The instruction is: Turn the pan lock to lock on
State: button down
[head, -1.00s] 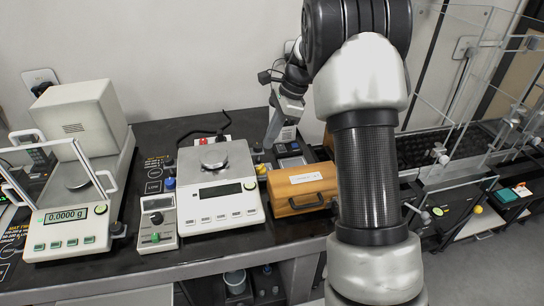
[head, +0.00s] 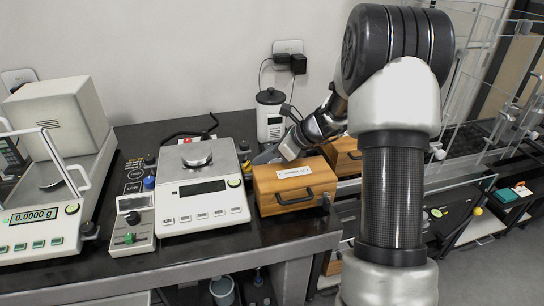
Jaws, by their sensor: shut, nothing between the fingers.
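My gripper (head: 262,156) is shut and empty, just above and behind the left end of the wooden case, pointing left. It is right of the middle balance (head: 205,205), which has a round steel pan (head: 196,155) and a dark display. A blue knob (head: 149,183) stands on a dark marked panel (head: 136,172) left of that balance, apart from my gripper. A small control box (head: 131,225) with a dark knob and a green slider sits in front of it. I cannot read which control is the pan lock or its setting.
The wooden case (head: 296,187) with a black handle stands right of the balance. A white canister (head: 270,115) stands behind my gripper. The enclosed balance (head: 40,222) at left reads 0.0000 g. Small yellow-topped items (head: 245,158) stand between balance and case.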

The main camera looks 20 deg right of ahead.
jog(key=shift+w+a+f, duration=0.25)
jog(key=shift+a+f, duration=0.1)
jog(key=shift+f, duration=0.05)
jog(key=shift+w+a+n+p, duration=0.1)
jog(key=shift+w+n+p, duration=0.05)
jog(key=shift+n+p, duration=0.2)
